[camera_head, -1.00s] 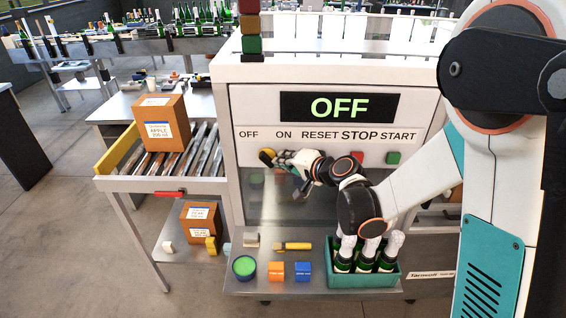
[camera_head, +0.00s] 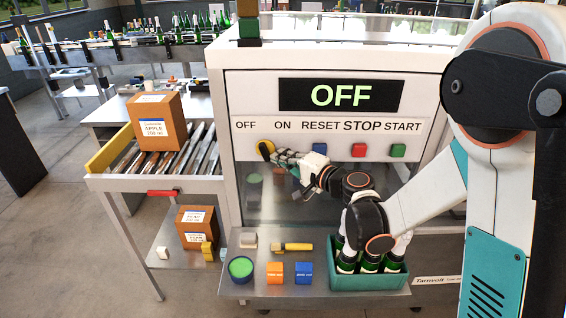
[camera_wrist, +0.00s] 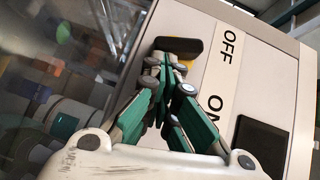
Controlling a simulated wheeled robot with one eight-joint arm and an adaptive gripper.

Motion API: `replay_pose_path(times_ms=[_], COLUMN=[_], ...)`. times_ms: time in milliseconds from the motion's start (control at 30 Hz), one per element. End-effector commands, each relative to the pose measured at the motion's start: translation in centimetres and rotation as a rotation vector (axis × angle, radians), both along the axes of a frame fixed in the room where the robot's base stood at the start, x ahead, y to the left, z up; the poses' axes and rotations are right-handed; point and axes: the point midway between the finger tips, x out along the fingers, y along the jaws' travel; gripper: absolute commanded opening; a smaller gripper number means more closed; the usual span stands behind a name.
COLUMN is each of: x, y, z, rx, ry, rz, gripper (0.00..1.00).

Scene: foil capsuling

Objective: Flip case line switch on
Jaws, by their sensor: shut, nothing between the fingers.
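The case line machine's display (camera_head: 339,95) reads OFF in green letters. Below it is a label strip (camera_head: 327,131) reading OFF, ON, RESET, STOP, START. The yellow switch (camera_head: 265,148) sits on the panel below and between OFF and ON. My gripper (camera_head: 277,154) is at the switch's right side, its fingers shut and empty, pointing left. In the wrist view the shut fingers (camera_wrist: 160,66) reach the switch's dark handle (camera_wrist: 180,46), with a bit of yellow showing beside them. I cannot tell whether they touch it.
Blue (camera_head: 319,148), red (camera_head: 358,150) and green (camera_head: 398,150) buttons are right of the switch. Bottles stand in a teal crate (camera_head: 368,283) under my arm. An apple box (camera_head: 157,121) rests on the roller conveyor at left. A shelf holds small blocks and a green-topped tub (camera_head: 240,268).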

Motion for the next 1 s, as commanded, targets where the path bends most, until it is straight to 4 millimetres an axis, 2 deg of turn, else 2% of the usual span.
replay_pose_path(times_ms=[600,1000], x=[0.0,0.0], y=[0.4,0.7], z=[-1.5,-2.1], rx=[0.246,0.246], ry=[-0.008,-0.008], rz=[0.001,0.000], gripper=[0.00,0.00])
